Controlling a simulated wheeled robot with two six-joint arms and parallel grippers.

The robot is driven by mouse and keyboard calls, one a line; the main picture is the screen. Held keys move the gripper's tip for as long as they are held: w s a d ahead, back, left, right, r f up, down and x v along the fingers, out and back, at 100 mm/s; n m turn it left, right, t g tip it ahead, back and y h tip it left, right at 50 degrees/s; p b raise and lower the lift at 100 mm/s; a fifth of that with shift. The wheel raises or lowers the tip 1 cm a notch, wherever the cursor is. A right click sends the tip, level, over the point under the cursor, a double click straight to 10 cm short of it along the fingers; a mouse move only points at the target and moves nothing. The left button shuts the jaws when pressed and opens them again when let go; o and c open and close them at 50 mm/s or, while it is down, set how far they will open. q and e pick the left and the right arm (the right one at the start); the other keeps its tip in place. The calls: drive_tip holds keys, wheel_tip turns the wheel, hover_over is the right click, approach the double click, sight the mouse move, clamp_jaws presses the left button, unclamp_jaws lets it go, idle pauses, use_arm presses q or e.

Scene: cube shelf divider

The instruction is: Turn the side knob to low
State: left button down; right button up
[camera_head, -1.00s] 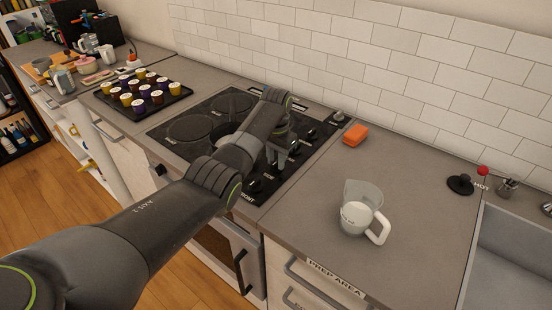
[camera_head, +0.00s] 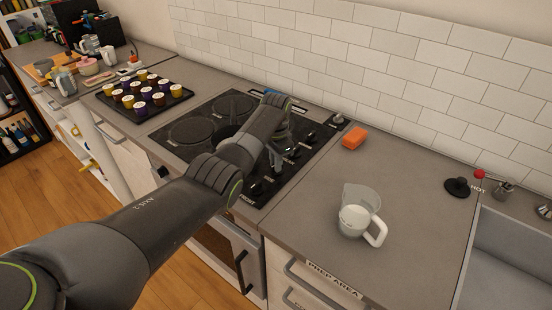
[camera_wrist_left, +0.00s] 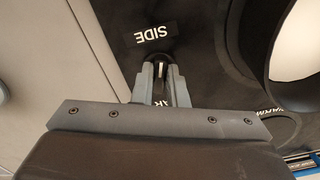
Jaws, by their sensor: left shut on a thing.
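The side knob (camera_wrist_left: 159,70) shows in the left wrist view as a small dark knob with a pale mark, just below a black label reading SIDE (camera_wrist_left: 155,34). My left gripper (camera_wrist_left: 162,84) has one finger on each side of the knob and is shut on it. In the head view, my left gripper (camera_head: 277,160) is down at the row of knobs on the right side of the black cooktop (camera_head: 213,112). The arm and fingers hide part of that row, and the knob's setting cannot be read. My right gripper is not in view.
Other dark knobs (camera_head: 309,134) stand close beside the gripper. A measuring jug (camera_head: 357,218) and an orange sponge (camera_head: 354,138) sit on the right counter. A tray of capsules (camera_head: 166,107) lies left of the cooktop. The counter between jug and sink is mostly clear.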

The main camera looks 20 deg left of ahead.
use_arm(q)
drive_tip(key=m, duration=0.2)
drive_tip(key=shift+w+r+m+p, duration=0.1)
drive_tip(key=shift+r+m+p, duration=0.05)
drive_tip(key=shift+m+p, duration=0.2)
drive_tip(key=shift+m, duration=1.45)
drive_tip(key=c, duration=1.4)
unclamp_jaws()
drive_tip(key=shift+c, duration=0.2)
wheel_tip(320, 180, up, 17)
drive_tip(key=shift+r+b, duration=0.15)
drive_tip(key=shift+b, duration=0.3)
